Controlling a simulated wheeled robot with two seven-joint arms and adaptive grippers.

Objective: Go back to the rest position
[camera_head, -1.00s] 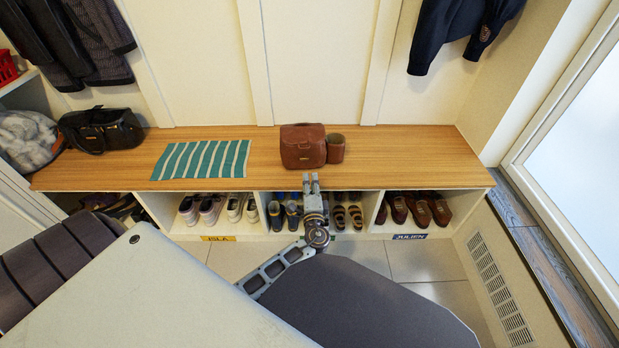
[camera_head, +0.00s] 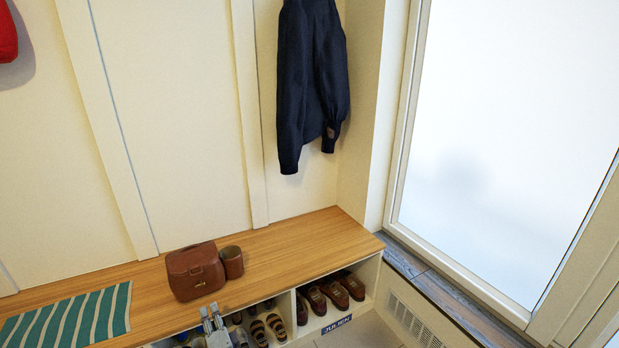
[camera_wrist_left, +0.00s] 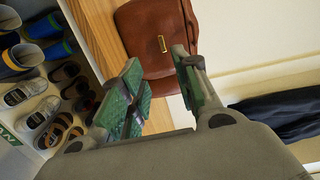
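My left gripper (camera_head: 212,318) shows at the bottom of the head view, in front of the bench's front edge and below the brown bag (camera_head: 195,272). In the left wrist view its two green-padded fingers (camera_wrist_left: 160,80) stand apart with nothing between them, so it is open and empty. The brown bag (camera_wrist_left: 152,40) appears beyond the fingertips there, apart from them as far as I can tell. My right gripper is in neither view.
The wooden bench (camera_head: 290,240) carries the bag, a brown cup (camera_head: 232,262) and a striped cloth (camera_head: 75,318). Below are cubbies with sandals (camera_head: 268,328) and brown shoes (camera_head: 332,292). A dark jacket (camera_head: 312,85) hangs above; a glazed door (camera_head: 500,140) is at right.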

